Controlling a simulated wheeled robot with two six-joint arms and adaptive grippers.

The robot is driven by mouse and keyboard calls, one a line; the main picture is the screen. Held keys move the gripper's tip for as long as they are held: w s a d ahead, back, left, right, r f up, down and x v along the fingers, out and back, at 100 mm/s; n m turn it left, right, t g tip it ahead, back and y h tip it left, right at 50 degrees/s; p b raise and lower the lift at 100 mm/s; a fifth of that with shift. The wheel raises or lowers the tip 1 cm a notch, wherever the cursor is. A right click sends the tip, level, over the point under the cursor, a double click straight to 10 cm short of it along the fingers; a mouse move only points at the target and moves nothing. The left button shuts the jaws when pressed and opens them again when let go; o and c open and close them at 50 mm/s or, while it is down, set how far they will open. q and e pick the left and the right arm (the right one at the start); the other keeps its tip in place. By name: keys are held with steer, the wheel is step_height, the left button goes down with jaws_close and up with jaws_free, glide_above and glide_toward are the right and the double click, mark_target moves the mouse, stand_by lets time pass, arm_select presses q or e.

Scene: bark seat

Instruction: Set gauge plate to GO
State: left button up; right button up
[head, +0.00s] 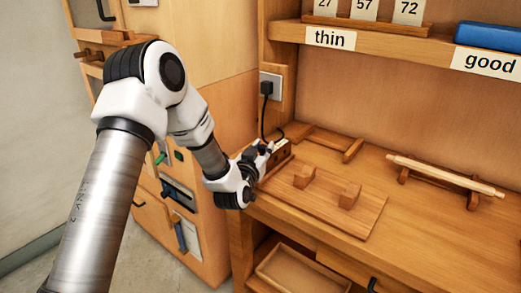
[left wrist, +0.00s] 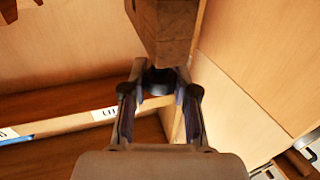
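My left gripper (head: 262,158) is at the left end of the bench, against a small wooden block (head: 279,154). In the left wrist view, the two fingers of my left gripper (left wrist: 161,92) stand apart. A dark round part (left wrist: 158,79) shows between or just beyond their tips; I cannot tell whether they touch it. A wooden block (left wrist: 165,30) is close ahead of the fingers. I cannot make out a gauge plate or a GO mark; the gripper hides part of the block in the head view. My right gripper is not in view.
A wooden board (head: 325,212) with two small upright blocks lies right of the gripper. A pale rod (head: 445,174) rests on a rack farther right. A black cord runs from a wall socket (head: 269,87) down behind the block. A shelf (head: 390,45) with labels hangs above.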

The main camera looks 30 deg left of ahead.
arm_select(q)
steer(key=o, duration=0.4)
steer(key=shift+w+r, duration=0.1)
steer(key=shift+w, duration=0.05)
steer(key=shift+o, duration=0.2)
steer(key=shift+w, duration=0.1)
steer(key=v, duration=1.2)
steer(key=shift+d, duration=0.1)
